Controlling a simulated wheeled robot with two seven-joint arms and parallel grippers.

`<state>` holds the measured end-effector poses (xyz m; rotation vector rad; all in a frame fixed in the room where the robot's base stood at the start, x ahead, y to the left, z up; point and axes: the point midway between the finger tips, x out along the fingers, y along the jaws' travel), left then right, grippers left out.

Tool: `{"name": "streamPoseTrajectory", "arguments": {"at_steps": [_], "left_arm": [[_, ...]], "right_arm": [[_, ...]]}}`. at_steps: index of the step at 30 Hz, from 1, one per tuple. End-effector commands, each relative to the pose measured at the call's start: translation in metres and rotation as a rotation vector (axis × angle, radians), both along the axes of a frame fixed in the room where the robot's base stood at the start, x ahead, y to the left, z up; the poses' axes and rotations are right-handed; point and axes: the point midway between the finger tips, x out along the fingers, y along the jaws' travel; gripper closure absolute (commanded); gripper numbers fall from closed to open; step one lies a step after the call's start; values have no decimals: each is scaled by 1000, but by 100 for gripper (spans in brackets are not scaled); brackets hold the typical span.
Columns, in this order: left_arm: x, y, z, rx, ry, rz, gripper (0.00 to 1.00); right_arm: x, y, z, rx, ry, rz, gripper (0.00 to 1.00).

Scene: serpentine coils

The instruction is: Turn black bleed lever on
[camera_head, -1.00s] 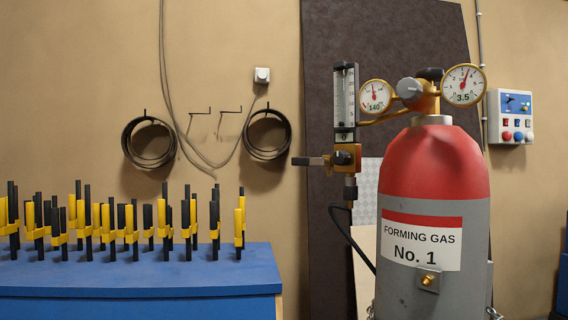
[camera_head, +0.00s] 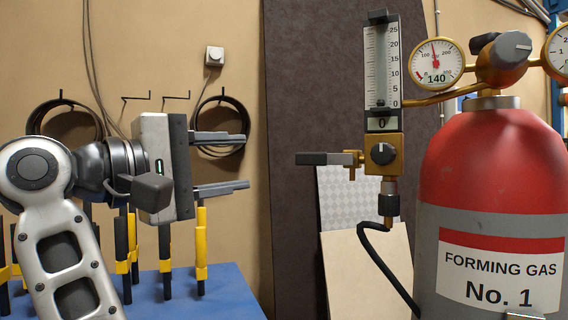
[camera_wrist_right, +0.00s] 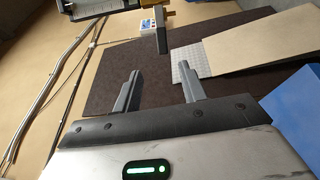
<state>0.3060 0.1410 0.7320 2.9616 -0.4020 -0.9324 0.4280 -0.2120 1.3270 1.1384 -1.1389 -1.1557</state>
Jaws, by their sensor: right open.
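The black bleed lever (camera_head: 325,158) sticks out level to the left from a brass valve block (camera_head: 384,152) under the flow meter (camera_head: 382,70). My right gripper (camera_head: 247,162) is open and empty, its two fingers pointing right towards the lever, with a clear gap between fingertips and lever end. The lever's height falls between the two fingers in the head view. In the right wrist view the lever (camera_wrist_right: 161,30) shows as a dark bar ahead of the open fingers (camera_wrist_right: 160,73), not touching them. My left gripper is not in view.
The red and grey gas cylinder (camera_head: 490,170) with its gauges (camera_head: 436,63) stands at the right. A black hose (camera_head: 375,260) hangs below the valve. A blue bench (camera_head: 225,285) with yellow and black clamps (camera_head: 201,245) lies below my gripper. Coils (camera_head: 222,125) hang on the wall behind.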

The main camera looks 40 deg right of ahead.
Motion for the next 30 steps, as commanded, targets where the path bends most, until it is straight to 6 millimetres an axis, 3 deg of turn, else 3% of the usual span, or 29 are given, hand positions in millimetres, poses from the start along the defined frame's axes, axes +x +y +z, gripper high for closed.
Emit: {"name": "streamPoseTrajectory", "arguments": {"at_steps": [4, 8, 21, 30], "left_arm": [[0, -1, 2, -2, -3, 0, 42], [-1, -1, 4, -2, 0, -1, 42], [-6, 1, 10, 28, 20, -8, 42], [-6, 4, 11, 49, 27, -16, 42]], "right_arm": [[-4, 2, 4, 66, -71, 29, 58], [-2, -14, 4, 70, -71, 29, 58], [5, -108, 6, 63, -70, 21, 58], [9, -147, 5, 63, -69, 25, 58]]}}
